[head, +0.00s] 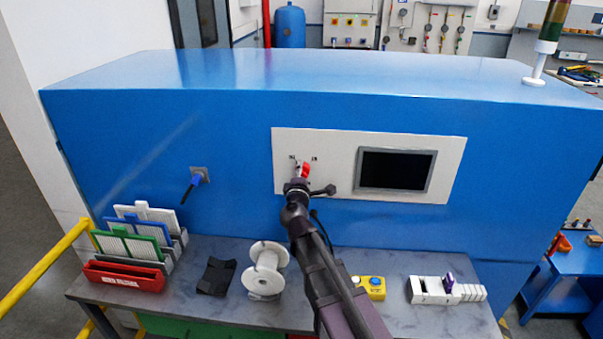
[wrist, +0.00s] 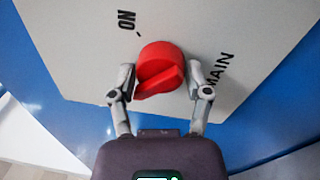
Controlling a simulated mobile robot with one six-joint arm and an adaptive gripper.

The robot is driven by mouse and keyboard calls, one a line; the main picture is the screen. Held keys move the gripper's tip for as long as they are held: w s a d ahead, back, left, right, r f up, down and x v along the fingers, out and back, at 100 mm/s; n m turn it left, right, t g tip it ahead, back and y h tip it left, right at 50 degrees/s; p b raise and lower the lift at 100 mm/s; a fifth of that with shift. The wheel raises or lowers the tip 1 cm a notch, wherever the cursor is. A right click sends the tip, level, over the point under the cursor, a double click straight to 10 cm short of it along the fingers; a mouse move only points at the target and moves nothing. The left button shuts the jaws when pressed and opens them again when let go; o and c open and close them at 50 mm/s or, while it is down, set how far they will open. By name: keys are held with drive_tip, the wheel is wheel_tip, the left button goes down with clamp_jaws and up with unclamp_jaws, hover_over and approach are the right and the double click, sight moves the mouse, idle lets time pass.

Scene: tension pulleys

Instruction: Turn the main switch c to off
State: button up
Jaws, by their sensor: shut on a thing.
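The main switch is a red round knob (head: 305,170) with a raised grip bar, on a pale panel (head: 420,191) on the blue machine's front. The wrist view shows the knob (wrist: 160,66) close up, its bar tilted from lower left to upper right. The word ON stands at the upper left of it there, with a small tick mark, and MAIN stands at the right. No OFF mark is readable. My gripper (wrist: 163,88) has one finger on each side of the knob and is shut on it. In the head view my gripper (head: 301,178) partly covers the panel's lettering.
A dark screen (head: 395,170) is right of the switch. Below, the grey bench holds filter frames in a rack (head: 130,240), a white spool (head: 265,268), a yellow button box (head: 371,287) and a white block (head: 430,290).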

drive_tip(key=shift+a+f, duration=0.1)
drive_tip(key=o, duration=0.8)
drive_tip(key=shift+c, duration=0.2)
drive_tip(key=o, duration=0.4)
drive_tip(key=shift+a+f, duration=0.1)
drive_tip(key=shift+c, duration=0.2)
